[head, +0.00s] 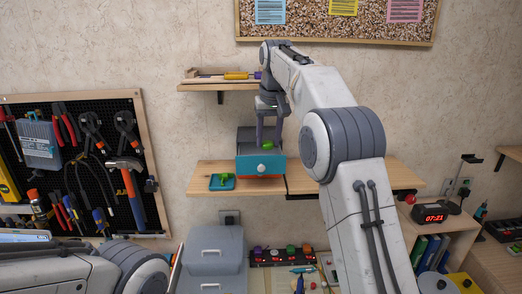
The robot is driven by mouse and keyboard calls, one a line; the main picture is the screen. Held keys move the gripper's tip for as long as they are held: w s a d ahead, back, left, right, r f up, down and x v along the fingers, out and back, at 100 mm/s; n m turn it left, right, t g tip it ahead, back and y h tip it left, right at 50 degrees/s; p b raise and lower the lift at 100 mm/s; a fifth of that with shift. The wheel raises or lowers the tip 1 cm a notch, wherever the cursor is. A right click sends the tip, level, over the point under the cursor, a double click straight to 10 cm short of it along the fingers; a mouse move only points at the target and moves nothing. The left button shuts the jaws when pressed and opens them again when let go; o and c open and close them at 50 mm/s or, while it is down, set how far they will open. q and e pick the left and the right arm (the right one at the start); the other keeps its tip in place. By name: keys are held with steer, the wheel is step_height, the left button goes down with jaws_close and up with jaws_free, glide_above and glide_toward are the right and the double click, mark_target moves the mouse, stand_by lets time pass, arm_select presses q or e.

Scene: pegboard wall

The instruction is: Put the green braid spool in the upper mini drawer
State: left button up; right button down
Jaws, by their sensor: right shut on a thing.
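The mini drawer cabinet (245,134) stands on the middle wall shelf. Its upper drawer (260,165), with a teal front and a white knob, is pulled out toward me. Below it a strip of an orange lower front shows. My right gripper (268,144) points down over the open upper drawer, shut on the green braid spool (268,147). The spool is at the drawer's opening; I cannot tell whether it touches the drawer floor. My left arm shows at the lower left, but its gripper is out of view.
A small teal tray (229,186) with a green item lies left of the cabinet on the shelf (205,191). A higher shelf (190,87) holds a yellow-handled tool (236,76). My right arm covers part of the shelf's right side.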

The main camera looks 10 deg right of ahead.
steer(key=shift+w+a+f+p, duration=0.3)
steer(key=shift+w+a+f, duration=0.3)
steer(key=shift+w+a, duration=0.25)
steer(key=shift+a+f, duration=0.1)
steer(key=shift+f, duration=2.05)
steer(key=shift+c, duration=1.9)
jaws_free()
steer(key=shift+f, duration=0.1)
